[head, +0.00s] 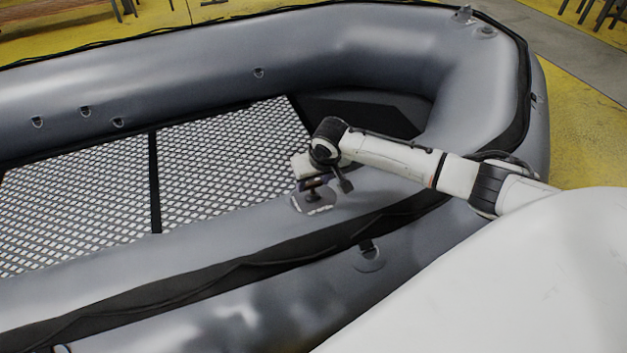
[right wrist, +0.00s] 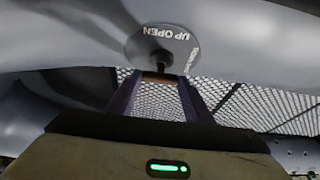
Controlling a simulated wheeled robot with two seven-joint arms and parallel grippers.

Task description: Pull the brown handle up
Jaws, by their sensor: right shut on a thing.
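The brown handle (right wrist: 158,77) shows in the right wrist view as a short bar between the two fingers of my right gripper (right wrist: 158,88), which is shut on it. A dark stem (right wrist: 157,60) joins the handle to a round grey plate (right wrist: 148,45) printed "UP OPEN". In the head view, my right gripper (head: 313,185) is over the same plate (head: 322,206), on the boat's near inner tube. The gripper hides most of the handle there. My left gripper is not in view.
The grey inflatable boat (head: 190,62) fills most of the head view, with a patterned floor (head: 215,160) beyond the plate. A dark strip (head: 200,280) runs along the near tube. A second round fitting (head: 369,261) sits lower on that side.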

